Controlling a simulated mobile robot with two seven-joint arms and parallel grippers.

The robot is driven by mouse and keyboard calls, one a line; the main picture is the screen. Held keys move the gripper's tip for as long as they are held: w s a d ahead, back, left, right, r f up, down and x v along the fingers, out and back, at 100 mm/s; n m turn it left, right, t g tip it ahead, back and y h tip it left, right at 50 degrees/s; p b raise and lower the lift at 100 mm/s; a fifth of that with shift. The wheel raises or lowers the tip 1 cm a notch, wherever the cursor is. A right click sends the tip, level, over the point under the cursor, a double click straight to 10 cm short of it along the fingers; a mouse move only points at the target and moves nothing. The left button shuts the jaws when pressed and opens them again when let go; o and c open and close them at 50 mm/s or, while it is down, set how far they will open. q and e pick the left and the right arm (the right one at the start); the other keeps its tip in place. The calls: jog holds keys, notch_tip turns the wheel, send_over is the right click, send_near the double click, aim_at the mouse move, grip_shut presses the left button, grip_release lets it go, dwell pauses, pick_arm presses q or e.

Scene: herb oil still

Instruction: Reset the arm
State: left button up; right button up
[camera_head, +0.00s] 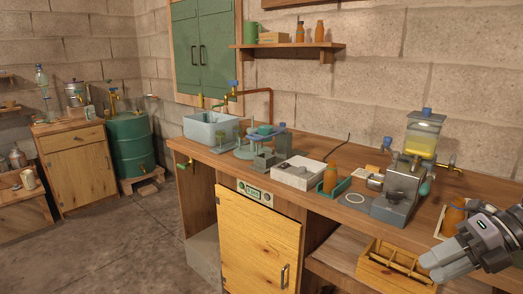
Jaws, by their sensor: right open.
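My right gripper (436,266) is at the lower right of the head view, in front of the bench's front edge and beside a wooden divided crate (392,270). Its jaws are open, and I see nothing between them. An orange-brown bottle (453,216) stands on the bench just behind the gripper, partly hidden by it. My left gripper is not in view.
The wooden bench (330,205) carries a metal still with a yellow-filled tank (422,140), another orange bottle (330,178), a white box (297,172) and a grey basin (210,128). A green barrel (131,146) stands back left. The floor at left is clear.

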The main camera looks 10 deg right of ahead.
jog(key=s+f+m+t+h+p, duration=0.2)
jog(key=s+f+m+t+h, duration=0.2)
jog(key=f+m+t, duration=1.05)
jog(key=s+a+f+m+g+h, duration=0.1)
jog(key=s+a+f+m+g, duration=0.1)
jog(key=a+f+m, duration=0.2)
jog(key=s+a+f+m+g+h+p, duration=0.1)
jog(key=s+a+f+m+g, duration=0.1)
jog(key=a+m, duration=0.5)
jog(key=s+a+f+m+g+h, duration=0.1)
jog(key=s+a+f+m+g, duration=0.2)
jog(key=a+f+m, duration=0.3)
jog(key=shift+s+a, duration=0.15)
jog(key=shift+a, duration=0.1)
jog(key=shift+f, duration=0.1)
